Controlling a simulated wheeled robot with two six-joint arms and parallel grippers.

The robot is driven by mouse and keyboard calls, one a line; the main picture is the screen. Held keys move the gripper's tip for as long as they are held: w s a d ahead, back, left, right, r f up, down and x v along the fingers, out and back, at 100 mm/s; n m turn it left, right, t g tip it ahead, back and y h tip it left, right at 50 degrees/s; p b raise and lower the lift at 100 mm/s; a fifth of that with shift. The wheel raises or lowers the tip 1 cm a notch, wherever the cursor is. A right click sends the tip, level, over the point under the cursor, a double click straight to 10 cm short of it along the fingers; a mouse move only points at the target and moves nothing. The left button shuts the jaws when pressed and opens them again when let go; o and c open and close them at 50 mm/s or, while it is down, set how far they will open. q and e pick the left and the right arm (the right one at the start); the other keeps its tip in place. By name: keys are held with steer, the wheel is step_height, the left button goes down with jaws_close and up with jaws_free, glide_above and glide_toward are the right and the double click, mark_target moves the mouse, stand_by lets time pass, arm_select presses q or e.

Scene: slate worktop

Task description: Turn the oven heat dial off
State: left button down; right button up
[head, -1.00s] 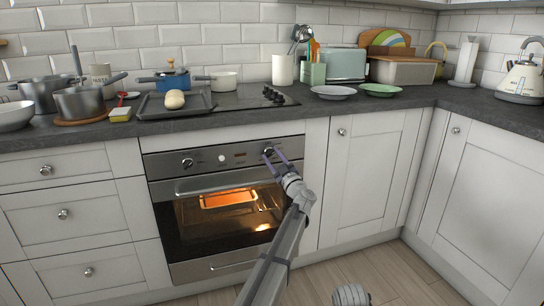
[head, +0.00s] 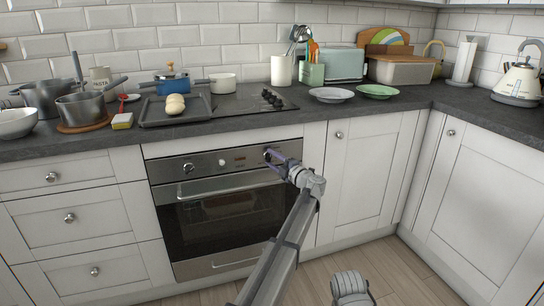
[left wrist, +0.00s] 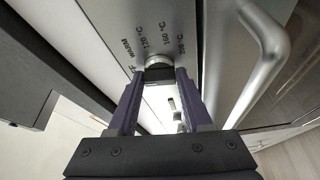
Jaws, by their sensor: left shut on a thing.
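The oven (head: 225,215) is set below the counter, its window dark with no glow inside. The heat dial (left wrist: 158,61) is a round metallic knob on the right of its control panel, with temperature marks such as WARM, 120 °C and 160 °C printed around it. My left gripper (head: 270,157) reaches up to this dial. In the left wrist view its purple fingers (left wrist: 158,76) are shut on the dial, one on each side. The dial's pointer is hard to make out, and the fingers hide part of the knob.
Another oven knob (head: 188,167) sits on the panel's left. The oven door handle (head: 220,188) runs just below the panel. Above, the counter holds a dark tray (head: 150,120), pots and a black hob (head: 245,100).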

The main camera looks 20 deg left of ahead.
arm_select(q)
steer(key=shift+r+n+g+h+p, duration=0.1)
steer(key=shift+n+g+h+p, duration=0.3)
steer(key=shift+n, duration=0.4)
steer(key=shift+c, duration=1.8)
jaws_free()
steer(key=v, duration=0.7)
steer(key=shift+s+d, duration=0.25)
steer(key=shift+d, duration=0.1)
